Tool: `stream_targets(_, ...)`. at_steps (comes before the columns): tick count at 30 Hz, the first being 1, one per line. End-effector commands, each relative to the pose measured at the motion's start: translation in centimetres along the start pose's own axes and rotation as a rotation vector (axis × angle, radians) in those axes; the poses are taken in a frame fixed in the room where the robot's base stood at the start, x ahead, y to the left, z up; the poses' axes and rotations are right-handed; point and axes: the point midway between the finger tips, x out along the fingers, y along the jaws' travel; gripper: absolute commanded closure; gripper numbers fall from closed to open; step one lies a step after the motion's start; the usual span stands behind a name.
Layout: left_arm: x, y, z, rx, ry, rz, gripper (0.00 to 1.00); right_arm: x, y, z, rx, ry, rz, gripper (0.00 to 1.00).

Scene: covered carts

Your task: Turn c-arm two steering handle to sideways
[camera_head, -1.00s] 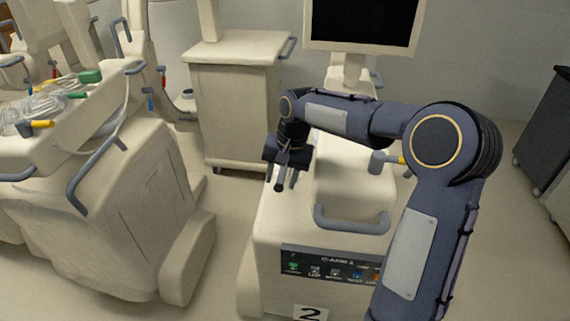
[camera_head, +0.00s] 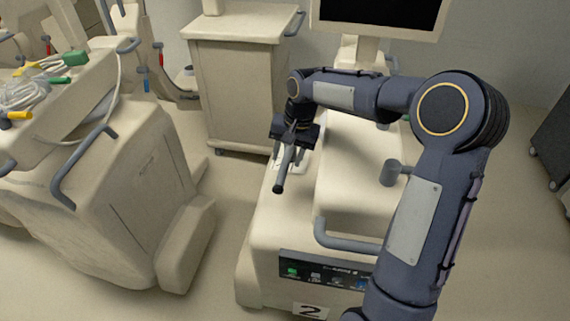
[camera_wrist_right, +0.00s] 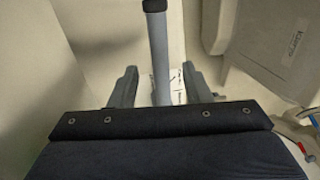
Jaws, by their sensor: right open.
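The c-arm two base (camera_head: 258,262) is the cream cart with the label "2" on its front, at the middle bottom of the head view. Its steering handle appears to be the dark grey rod (camera_head: 284,172) above the cart's left side, pointing toward the front. In the right wrist view the grey rod (camera_wrist_right: 158,55) runs between the two fingers. My right gripper (camera_head: 291,157) is open, with its fingers (camera_wrist_right: 159,88) on either side of the rod and visible gaps. The rod's mount is hidden. My left gripper is not in view.
A grey bar handle (camera_head: 350,241) crosses the cart's front, and a grey knob (camera_head: 390,173) stands at its right. Another covered cart (camera_head: 125,190) with cables stands left. A cream cabinet (camera_head: 240,90) is behind. Floor shows between the carts.

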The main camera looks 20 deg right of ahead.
Motion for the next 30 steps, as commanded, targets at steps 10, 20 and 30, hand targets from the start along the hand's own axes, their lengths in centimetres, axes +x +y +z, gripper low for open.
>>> stream_targets(10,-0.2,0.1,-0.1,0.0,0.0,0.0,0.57,4.7,0.1,0.0,0.0,-0.002,0.002,0.56)
stream_targets(20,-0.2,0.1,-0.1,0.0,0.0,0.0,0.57,5.1,0.0,0.0,0.0,0.001,0.0,0.56)
stream_targets(30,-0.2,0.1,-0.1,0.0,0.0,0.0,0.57,5.0,0.0,0.0,0.0,0.0,0.0,1.0)
